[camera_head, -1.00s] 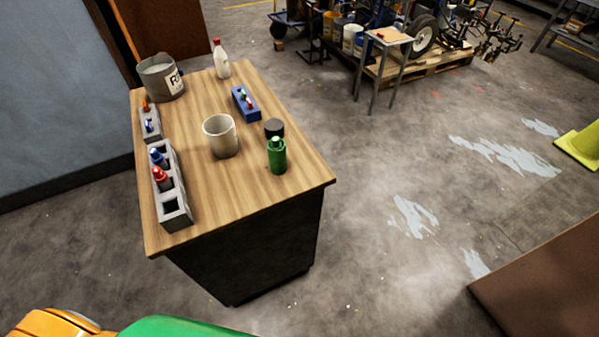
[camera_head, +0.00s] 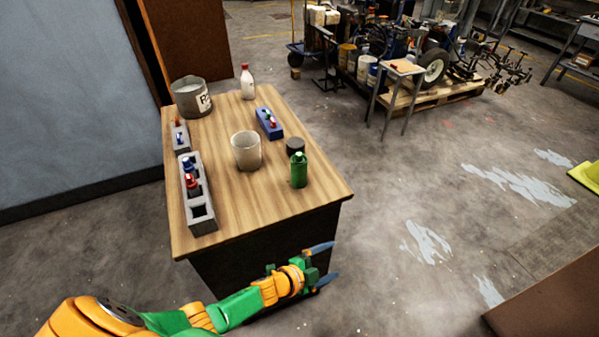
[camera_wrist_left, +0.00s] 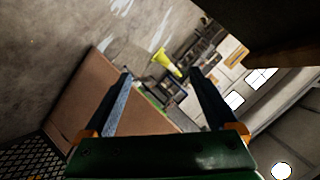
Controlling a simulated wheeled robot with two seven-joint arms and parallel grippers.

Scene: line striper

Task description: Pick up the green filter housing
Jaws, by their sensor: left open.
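My left gripper (camera_head: 328,264) is open and empty. It is in front of the table's dark base, nearer to me and below the tabletop, apart from the housing. In the left wrist view the two fingers (camera_wrist_left: 160,95) are spread with nothing between them, and the housing is not seen there. My right gripper is not in view.
On the tabletop (camera_head: 245,208) a dark round cap (camera_head: 295,145) and a beige cup (camera_head: 246,151) stand close to the housing. A grey holder (camera_head: 203,221), blue block (camera_head: 269,124), metal bucket (camera_head: 191,97) and white bottle (camera_head: 247,82) are also there.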

